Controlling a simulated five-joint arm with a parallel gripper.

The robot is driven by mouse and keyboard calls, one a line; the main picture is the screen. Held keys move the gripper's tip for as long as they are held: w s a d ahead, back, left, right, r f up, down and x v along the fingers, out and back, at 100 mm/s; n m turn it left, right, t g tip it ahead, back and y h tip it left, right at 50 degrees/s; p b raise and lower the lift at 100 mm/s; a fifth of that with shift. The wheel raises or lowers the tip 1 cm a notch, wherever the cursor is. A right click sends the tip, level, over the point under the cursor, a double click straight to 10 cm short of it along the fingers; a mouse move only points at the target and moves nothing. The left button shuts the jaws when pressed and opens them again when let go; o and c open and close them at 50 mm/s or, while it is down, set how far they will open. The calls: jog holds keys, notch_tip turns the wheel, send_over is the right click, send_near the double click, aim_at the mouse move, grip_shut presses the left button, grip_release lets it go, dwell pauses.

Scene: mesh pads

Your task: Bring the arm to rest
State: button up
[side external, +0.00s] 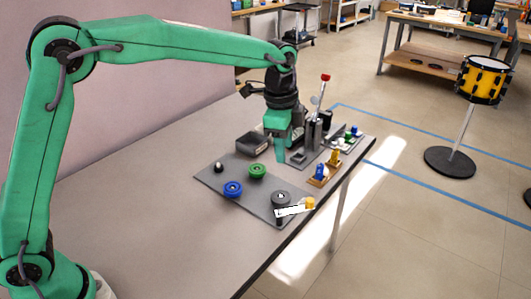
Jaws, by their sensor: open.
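My gripper (281,148) is at the end of the green arm, pointing down above the back edge of a grey plate (212,179). It holds nothing that I can see, and its jaws are too small here to make out in detail. On the plate are a green round piece (257,170), a blue round piece (233,188), a dark grey round piece (281,197) and a small dark knob (218,167). A white strip (290,211) lies at the plate's front corner beside a yellow piece (310,203).
Behind the plate stand a dark open box (253,143) and a grey upright fixture with a red-topped lever (325,78). Blue (320,171) and yellow (335,158) pieces sit on small holders near the table's right edge. The table (140,190) is clear to the left.

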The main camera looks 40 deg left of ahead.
jog(key=s+a+r+n+t, duration=0.1)
jog(key=s+a+r+n, duration=0.3)
jog(key=s+a+r, duration=0.25)
jog(key=s+a+f+n+t, duration=0.1)
jog(key=s+a+n, duration=0.3)
jog(key=s, duration=0.6)
jog(key=s+a+f+n+t, duration=0.1)
jog(key=s+a+n, duration=0.4)
jog(key=s, duration=0.6)
jog(key=shift+a+f+n+t, duration=0.35)
jog(key=shift+n+t, duration=0.15)
jog(key=shift+t, duration=0.2)
